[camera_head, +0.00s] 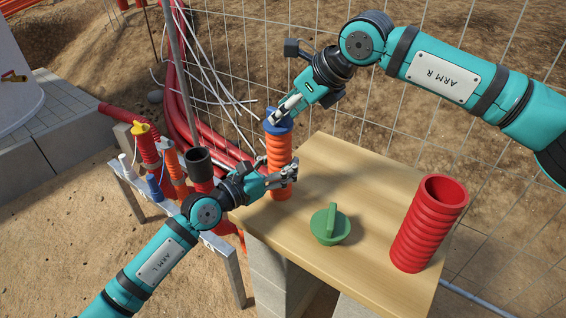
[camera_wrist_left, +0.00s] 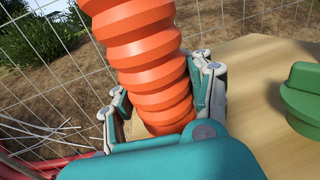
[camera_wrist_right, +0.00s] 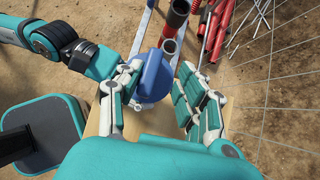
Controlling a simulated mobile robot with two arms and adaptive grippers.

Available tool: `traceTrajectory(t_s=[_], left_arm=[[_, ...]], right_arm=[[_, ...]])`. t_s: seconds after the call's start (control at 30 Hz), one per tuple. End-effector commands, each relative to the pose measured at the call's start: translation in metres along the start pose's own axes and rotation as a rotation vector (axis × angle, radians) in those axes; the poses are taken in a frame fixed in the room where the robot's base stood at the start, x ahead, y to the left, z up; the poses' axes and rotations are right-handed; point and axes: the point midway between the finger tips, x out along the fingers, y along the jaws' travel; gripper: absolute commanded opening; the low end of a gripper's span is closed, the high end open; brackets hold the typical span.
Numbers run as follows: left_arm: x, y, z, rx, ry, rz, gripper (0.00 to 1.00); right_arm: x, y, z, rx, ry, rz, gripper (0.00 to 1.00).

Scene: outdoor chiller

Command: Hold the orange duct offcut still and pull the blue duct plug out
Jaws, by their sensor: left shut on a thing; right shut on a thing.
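The orange duct offcut (camera_head: 279,152) stands upright on the wooden table's left part, ribbed all along. My left gripper (camera_head: 277,174) is shut around its lower part; the left wrist view shows a finger on each side of the orange duct (camera_wrist_left: 150,62). The blue duct plug (camera_head: 279,127) sits at the top of the orange duct. My right gripper (camera_head: 282,111) is above it, shut on the plug's raised grip. The right wrist view shows the blue plug (camera_wrist_right: 155,77) between the fingers and hides most of the duct below. How deep the plug sits cannot be seen.
A green plug (camera_head: 330,226) lies on the wooden table (camera_head: 345,170), and a red ribbed duct (camera_head: 428,225) stands at its right. A metal rack (camera_head: 135,183) with several ducts stands left. A wire fence (camera_head: 410,60) runs behind. The table's middle back is clear.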

Motion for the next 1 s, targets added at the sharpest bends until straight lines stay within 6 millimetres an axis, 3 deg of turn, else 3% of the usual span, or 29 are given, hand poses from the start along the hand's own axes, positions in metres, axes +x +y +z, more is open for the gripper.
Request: traceTrajectory(t_s=[0.03,0.23,1.0], left_arm=[[0.0002,0.0001,-0.0008,0.000,0.002,0.000,0.00],[0.0001,0.0003,-0.0012,0.000,0.003,0.000,0.00],[-0.0003,0.0010,-0.0029,0.000,0.006,0.002,0.00]], right_arm=[[0.0013,0.0024,-0.0009,-0.001,0.003,0.005,0.23],[0.0014,0.0026,-0.0011,-0.001,0.004,0.006,0.00],[-0.0065,0.0015,0.0057,0.000,0.001,0.003,0.00]])
